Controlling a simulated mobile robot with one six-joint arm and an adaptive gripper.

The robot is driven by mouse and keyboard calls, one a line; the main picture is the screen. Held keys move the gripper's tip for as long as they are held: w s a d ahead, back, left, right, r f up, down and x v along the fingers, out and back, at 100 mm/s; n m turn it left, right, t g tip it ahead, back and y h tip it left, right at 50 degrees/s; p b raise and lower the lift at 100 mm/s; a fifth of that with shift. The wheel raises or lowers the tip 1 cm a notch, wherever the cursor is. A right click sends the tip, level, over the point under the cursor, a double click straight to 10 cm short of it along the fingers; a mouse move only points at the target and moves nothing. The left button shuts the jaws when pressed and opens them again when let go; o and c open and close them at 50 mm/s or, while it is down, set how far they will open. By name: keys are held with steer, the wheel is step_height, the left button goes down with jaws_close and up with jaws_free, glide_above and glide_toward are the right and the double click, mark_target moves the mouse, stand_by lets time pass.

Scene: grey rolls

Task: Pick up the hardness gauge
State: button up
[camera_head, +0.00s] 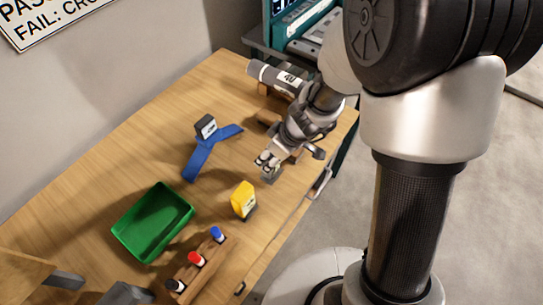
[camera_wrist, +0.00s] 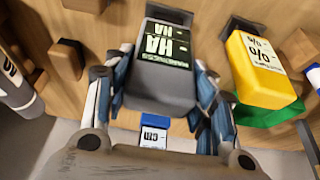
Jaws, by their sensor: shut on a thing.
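The hardness gauge (camera_wrist: 160,85) is a dark grey block with a green-on-black display reading HA. It fills the middle of the wrist view, between the two fingers of my gripper (camera_wrist: 163,95). The fingers are shut on its two sides. In the head view my gripper (camera_head: 268,163) is over the right front part of the table, and a small grey part of the gauge (camera_head: 271,175) shows below the fingertips. The fingers hide the rest of it there. I cannot tell whether it still touches the table.
A yellow meter (camera_head: 244,200) stands close by, towards the front. A blue forked tool (camera_head: 212,150) lies behind left. A green tray (camera_head: 132,243), a wooden marker rack (camera_head: 213,257) and a grey roll (camera_head: 272,76) on wooden supports are also on the table (camera_head: 110,160).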

step_height(320, 180, up, 17)
steer(key=p, duration=0.8)
steer(key=shift+f, duration=0.1)
steer(key=o, duration=0.6)
steer(key=c, duration=0.4)
steer(key=shift+r+p, duration=0.7)
steer(key=shift+r, duration=0.85)
